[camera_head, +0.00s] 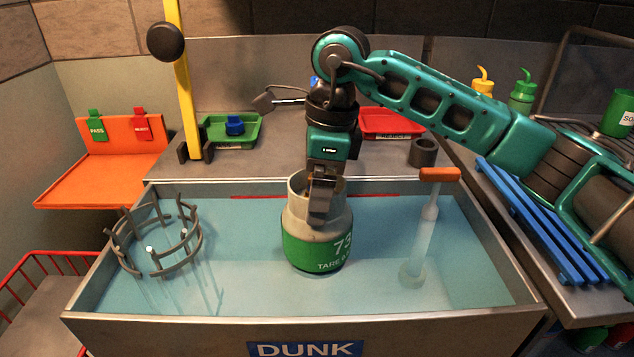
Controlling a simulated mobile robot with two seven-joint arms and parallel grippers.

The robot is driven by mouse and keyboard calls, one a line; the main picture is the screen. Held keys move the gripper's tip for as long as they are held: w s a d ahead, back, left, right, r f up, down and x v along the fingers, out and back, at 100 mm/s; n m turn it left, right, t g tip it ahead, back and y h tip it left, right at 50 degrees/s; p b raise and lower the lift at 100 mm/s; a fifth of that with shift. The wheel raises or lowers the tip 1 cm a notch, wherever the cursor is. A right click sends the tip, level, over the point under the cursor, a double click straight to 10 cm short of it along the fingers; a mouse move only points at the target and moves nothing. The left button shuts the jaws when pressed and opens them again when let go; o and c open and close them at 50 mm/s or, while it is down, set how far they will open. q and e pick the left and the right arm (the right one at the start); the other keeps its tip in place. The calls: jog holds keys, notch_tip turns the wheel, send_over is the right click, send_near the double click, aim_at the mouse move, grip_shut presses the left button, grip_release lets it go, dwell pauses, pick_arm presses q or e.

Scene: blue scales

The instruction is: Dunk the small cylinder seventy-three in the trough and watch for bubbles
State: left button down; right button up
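The small cylinder (318,240) has a pale top, a grey collar and a green band reading "73" and "TARE". It is upright in the middle of the trough (190,325), whose front is marked "DUNK". Its lower end appears to be in the pale blue water (250,280); how deep it sits is hard to tell. No bubbles are visible. My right gripper (322,205) reaches down from above and is shut on the cylinder's collar. My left gripper is not in view.
A grey ring cage (158,270) stands at the trough's left, and an orange-handled plunger (440,174) at its right. Behind are a yellow post (183,90), a green tray (215,133) and a red tray (385,122). Blue slats (545,230) lie right.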

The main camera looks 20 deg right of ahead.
jog(key=shift+f+b, duration=3.25)
jog(key=shift+f, duration=1.35)
jog(key=shift+f+b, duration=0.6)
jog(key=shift+f, duration=0.25)
jog(key=shift+f+b, duration=0.6)
jog(key=shift+f, duration=0.2)
jog(key=shift+f+b, duration=0.4)
jog(key=shift+f, duration=0.15)
jog(key=shift+f+b, duration=0.55)
jog(key=shift+f, duration=0.25)
jog(key=shift+r, duration=0.1)
